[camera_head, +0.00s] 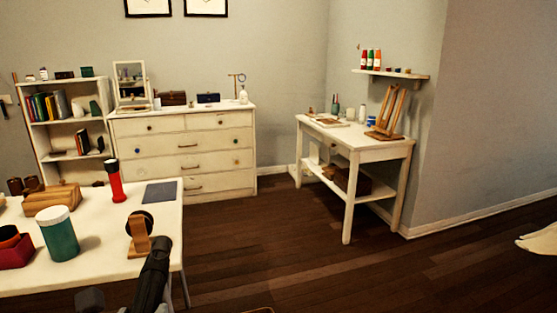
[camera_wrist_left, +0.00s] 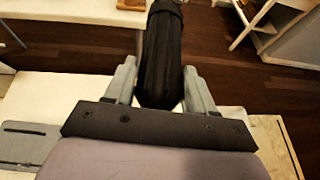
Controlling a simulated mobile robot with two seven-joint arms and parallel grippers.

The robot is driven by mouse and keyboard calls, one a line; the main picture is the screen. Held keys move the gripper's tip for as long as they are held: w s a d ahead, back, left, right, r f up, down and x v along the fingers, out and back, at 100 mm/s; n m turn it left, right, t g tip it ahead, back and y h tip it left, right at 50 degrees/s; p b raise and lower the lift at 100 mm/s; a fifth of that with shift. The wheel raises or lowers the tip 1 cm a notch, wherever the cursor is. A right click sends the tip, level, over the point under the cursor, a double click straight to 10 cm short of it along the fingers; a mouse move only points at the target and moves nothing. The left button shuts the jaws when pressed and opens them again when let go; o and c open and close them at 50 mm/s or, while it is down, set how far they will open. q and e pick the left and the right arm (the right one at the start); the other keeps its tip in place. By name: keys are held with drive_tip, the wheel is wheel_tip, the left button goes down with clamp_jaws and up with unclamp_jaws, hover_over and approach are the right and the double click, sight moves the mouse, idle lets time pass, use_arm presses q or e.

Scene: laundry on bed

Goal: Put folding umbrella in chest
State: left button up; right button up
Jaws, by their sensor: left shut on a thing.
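The black folding umbrella (camera_head: 152,275) shows at the bottom of the head view, tilted, in front of the white table's near edge. In the left wrist view the umbrella (camera_wrist_left: 162,60) lies between the two grey fingers of my left gripper (camera_wrist_left: 160,80), which is shut on it. The umbrella's far end runs out of the top of that view. A white chest of drawers (camera_head: 190,157) stands against the back wall, its drawers shut. A small brown chest-like box (camera_head: 173,98) sits on top of it. My right gripper is not in view.
The white table (camera_head: 100,268) at left holds a teal jar (camera_head: 59,234), a red flashlight (camera_head: 115,181), a wooden stand (camera_head: 139,235) and a grey flat item (camera_head: 159,192). A white side table (camera_head: 362,150) stands right. The dark wood floor (camera_head: 290,235) between is clear.

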use_arm(q)
drive_tip(key=shift+m+h, duration=0.8)
drive_tip(key=shift+h, duration=0.1)
drive_tip(key=r+p, duration=0.1)
drive_tip(key=p, duration=0.1)
drive_tip(key=r+p, duration=0.4)
drive_tip(key=shift+s+r+p, duration=0.15)
drive_tip(key=shift+s+p, duration=0.15)
drive_tip(key=p, duration=0.1)
drive_tip(key=r+h+p, duration=0.1)
drive_tip(key=shift+s+r+m+p, duration=0.15)
drive_tip(key=shift+s+m+p, duration=0.15)
drive_tip(key=shift+m, duration=0.1)
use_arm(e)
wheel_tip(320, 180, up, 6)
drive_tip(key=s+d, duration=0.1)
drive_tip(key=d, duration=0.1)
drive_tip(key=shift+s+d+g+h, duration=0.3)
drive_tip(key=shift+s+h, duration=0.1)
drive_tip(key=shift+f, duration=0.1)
